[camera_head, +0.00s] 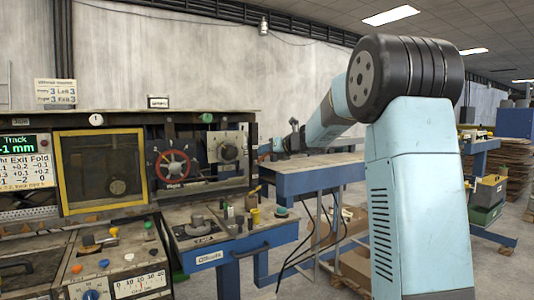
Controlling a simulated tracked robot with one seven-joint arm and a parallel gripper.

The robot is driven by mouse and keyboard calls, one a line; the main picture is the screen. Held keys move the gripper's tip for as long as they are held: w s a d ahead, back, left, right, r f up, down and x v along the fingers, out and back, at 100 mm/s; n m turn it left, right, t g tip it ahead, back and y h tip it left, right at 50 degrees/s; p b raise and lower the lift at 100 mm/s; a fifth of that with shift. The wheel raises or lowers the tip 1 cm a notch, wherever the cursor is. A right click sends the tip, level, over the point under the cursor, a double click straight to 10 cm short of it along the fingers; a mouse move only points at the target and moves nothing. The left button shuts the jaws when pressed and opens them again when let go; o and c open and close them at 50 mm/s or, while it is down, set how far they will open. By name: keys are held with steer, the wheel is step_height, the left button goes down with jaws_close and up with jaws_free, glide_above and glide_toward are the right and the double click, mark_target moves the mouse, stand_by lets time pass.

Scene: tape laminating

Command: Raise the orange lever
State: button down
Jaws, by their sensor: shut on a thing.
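My gripper (270,152) is small and dark at the far end of my light-blue arm, at the right end of the machine. It is shut on a small orange-red part, the orange lever (262,157), beside the machine's right edge. Only a little of the lever shows. Its exact tilt and the fingers' grip on it are too small to make out.
The machine has a yellow-framed window (67,178), a red handwheel (172,165) and a grey square plate with a round knob (228,148). A lower bench (275,238) carries several small knobs and parts. A blue-sided table (320,178) stands right of the machine, beneath my arm.

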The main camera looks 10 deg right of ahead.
steer(key=shift+a+r, duration=0.1)
steer(key=shift+a, duration=0.2)
stand_by(0.6)
steer(key=c, duration=0.8)
jaws_free()
steer(key=shift+o, duration=0.2)
steer(key=shift+d, duration=0.1)
steer(key=shift+s+d, duration=0.2)
steer(key=v, duration=1.3)
steer(key=shift+s, duration=0.15)
